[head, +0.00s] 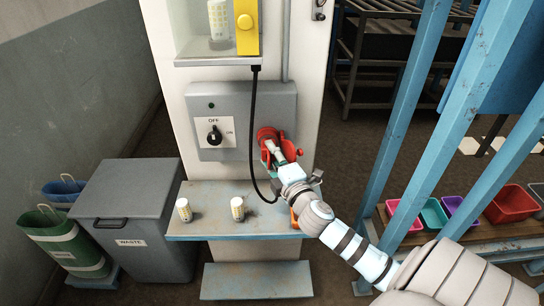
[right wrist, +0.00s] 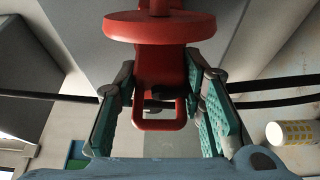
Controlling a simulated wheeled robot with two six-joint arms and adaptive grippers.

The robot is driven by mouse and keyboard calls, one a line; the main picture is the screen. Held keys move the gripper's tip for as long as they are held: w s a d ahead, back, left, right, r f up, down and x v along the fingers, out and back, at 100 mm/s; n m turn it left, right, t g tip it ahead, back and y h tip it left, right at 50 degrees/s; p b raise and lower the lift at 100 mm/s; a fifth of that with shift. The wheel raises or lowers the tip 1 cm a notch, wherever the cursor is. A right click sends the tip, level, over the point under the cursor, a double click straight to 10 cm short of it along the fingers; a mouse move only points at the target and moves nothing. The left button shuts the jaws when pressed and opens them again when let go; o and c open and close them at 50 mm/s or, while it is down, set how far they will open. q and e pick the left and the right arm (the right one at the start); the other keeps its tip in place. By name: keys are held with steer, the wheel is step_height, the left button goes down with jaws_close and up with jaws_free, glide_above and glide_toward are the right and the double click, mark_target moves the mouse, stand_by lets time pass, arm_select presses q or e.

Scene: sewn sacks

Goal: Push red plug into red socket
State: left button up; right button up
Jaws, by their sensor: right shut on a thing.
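The red socket (head: 265,136) is on the right part of a grey wall panel. The red plug (head: 289,150) is right at it, between the fingers of my right gripper (head: 275,153). In the right wrist view, my right gripper (right wrist: 165,115) has its teal finger pads on both sides of the plug's red looped handle (right wrist: 154,124). A wide red disc (right wrist: 158,27) shows above the handle in that view. The gripper hides part of the socket, and I cannot tell how far the plug is in. My left gripper is not in view.
The grey panel (head: 240,105) carries an OFF/ON switch (head: 214,136). A black cable (head: 252,130) hangs down in front of the panel. A blue frame post (head: 412,130) stands close to my right arm.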

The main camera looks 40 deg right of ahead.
steer(key=o, duration=1.2)
steer(key=shift+c, duration=0.2)
steer(key=v, duration=1.2)
steer(key=shift+f, duration=0.1)
